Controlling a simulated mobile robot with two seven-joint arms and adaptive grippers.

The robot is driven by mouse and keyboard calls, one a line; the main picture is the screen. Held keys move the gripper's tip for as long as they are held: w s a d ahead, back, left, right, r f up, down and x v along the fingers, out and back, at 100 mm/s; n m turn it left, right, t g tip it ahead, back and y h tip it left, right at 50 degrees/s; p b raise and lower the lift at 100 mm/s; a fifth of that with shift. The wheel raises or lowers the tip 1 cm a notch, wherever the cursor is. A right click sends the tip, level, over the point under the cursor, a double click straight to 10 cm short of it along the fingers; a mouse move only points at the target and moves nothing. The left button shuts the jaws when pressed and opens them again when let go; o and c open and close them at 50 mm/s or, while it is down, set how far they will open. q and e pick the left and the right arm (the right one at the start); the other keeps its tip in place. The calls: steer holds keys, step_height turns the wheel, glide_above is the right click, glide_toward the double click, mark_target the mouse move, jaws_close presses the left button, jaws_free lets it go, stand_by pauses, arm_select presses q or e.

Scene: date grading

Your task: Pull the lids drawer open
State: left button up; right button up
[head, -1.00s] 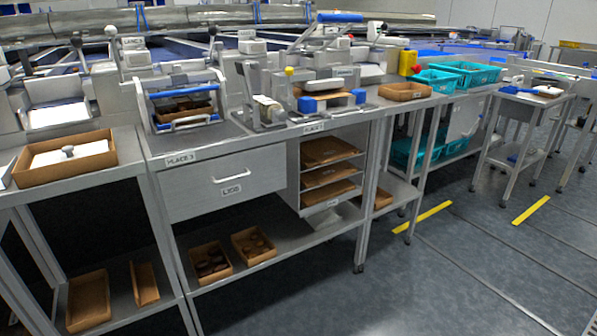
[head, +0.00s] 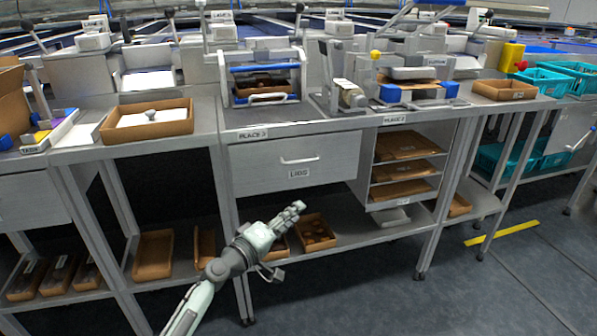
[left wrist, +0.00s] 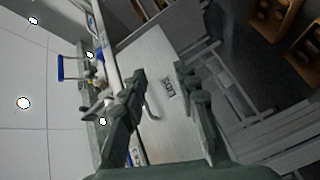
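The lids drawer (head: 262,178) is a grey front under the worktop, flush with its frame and shut. It has a pale bar handle (head: 300,161) above a LIDS label (head: 299,173). My left gripper (head: 298,208) is below and in front of the drawer, apart from the handle. In the left wrist view the drawer front (left wrist: 155,60), its handle (left wrist: 153,108) and its label show between and beyond the spread fingers of the left gripper (left wrist: 168,80), which is open and empty. My right gripper is in neither current view.
The lower shelf holds cardboard boxes (head: 316,232) behind and beside my left gripper. A paper shelf unit (head: 368,180) stands right of the drawer. The worktop (head: 270,128) carries machines. Floor (head: 370,290) in front is clear.

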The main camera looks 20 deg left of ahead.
mark_target(298, 165)
arm_select(q)
steer(key=w+a+r+n+t+y, duration=0.2)
steer(key=w+a+r+n+t, duration=0.15)
steer(key=r, duration=0.35)
steer(key=shift+n+g, duration=0.35)
steer(key=shift+g, duration=0.1)
steer(key=x, duration=0.7)
steer(key=shift+w+f, duration=0.15)
steer(key=shift+w, duration=0.25)
steer(key=shift+c, duration=0.5)
jaws_close()
